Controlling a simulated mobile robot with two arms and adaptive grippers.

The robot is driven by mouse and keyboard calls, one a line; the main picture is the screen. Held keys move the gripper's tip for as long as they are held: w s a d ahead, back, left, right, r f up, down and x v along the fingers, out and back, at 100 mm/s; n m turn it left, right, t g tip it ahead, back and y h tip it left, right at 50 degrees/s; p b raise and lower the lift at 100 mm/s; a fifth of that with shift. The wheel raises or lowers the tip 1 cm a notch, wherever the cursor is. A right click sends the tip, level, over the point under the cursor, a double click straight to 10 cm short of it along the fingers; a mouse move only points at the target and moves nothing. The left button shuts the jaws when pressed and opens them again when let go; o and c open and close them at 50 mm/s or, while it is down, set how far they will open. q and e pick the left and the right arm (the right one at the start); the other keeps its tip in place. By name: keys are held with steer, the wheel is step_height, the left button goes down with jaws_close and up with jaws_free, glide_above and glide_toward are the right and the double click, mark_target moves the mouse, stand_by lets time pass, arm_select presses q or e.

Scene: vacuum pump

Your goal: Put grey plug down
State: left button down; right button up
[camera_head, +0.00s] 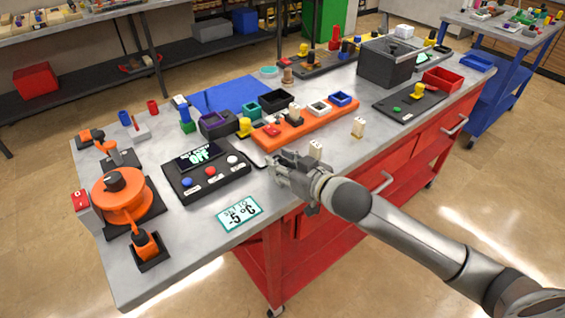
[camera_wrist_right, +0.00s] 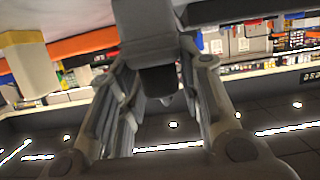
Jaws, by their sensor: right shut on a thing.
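My right gripper (camera_head: 280,163) is at the front edge of the grey workbench (camera_head: 350,155), low over or near its top. Its fingers are shut on a grey block-like piece, which I take to be the grey plug (camera_wrist_right: 150,28); it fills the space between the fingertips in the right wrist view. In the head view the plug blends with the grey fingers, and I cannot tell whether it touches the bench. A cream block (camera_head: 315,149) stands just right of the fingers. My left gripper is not in view.
A control box (camera_head: 205,172) with an "OFF" screen stands left of the gripper. An orange strip (camera_head: 305,126) with coloured holders lies behind it. Another cream block (camera_head: 358,127) stands to the right. A "-5 °C" card (camera_head: 240,212) lies near the front edge.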

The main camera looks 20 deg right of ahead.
steer(key=o, duration=1.1)
steer(key=shift+f, duration=0.15)
steer(key=shift+c, duration=0.2)
steer(key=shift+r, duration=0.2)
steer(key=b+v, duration=0.1)
steer(key=v, duration=1.1)
